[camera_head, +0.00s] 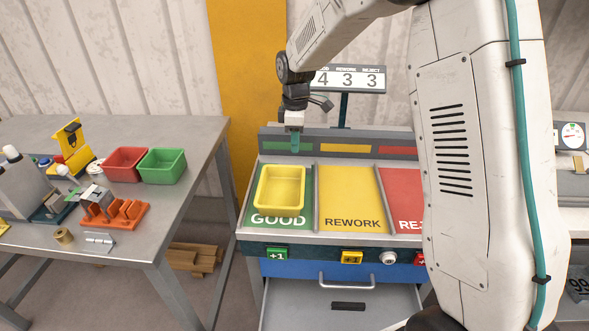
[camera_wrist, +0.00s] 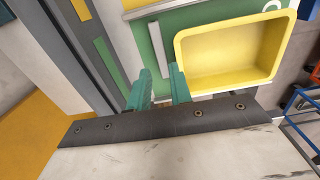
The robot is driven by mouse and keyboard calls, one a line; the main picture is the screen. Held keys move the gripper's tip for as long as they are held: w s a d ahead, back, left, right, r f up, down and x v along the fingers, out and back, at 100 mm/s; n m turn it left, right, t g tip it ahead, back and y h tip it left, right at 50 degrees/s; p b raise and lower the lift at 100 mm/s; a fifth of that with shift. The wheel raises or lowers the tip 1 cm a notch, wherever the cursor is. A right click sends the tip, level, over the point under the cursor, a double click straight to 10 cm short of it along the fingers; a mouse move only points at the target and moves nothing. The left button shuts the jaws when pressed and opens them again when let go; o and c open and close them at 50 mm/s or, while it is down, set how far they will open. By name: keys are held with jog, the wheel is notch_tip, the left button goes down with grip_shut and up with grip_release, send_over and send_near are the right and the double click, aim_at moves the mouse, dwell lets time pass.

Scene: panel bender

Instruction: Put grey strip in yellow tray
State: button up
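The yellow tray (camera_head: 279,187) stands upright on the green GOOD area of the sorting bench. In the wrist view the yellow tray (camera_wrist: 222,88) looks empty. A grey strip (camera_wrist: 158,45) appears on the green surface between the tray and the bench's back wall. Its near end lies close to the fingertips in the picture; I cannot tell whether it touches them. My gripper (camera_wrist: 161,75) has teal fingers pointing down with a gap between them. In the head view my gripper (camera_head: 295,143) is above the back of the GOOD area, behind the tray; the strip is not clear there.
Dividers separate GOOD from the yellow REWORK area (camera_head: 350,195) and the red area (camera_head: 402,190), which my arm partly covers. A left table (camera_head: 170,215) holds a red bin (camera_head: 125,164), a green bin (camera_head: 161,166) and an orange fixture (camera_head: 118,213). A drawer (camera_head: 345,305) is open below.

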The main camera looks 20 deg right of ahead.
aim_at(294, 165)
jog(key=shift+w+a+f, duration=0.1)
jog(key=shift+a+f, duration=0.05)
jog(key=shift+f, duration=3.85)
jog(key=shift+f, duration=0.25)
grip_shut()
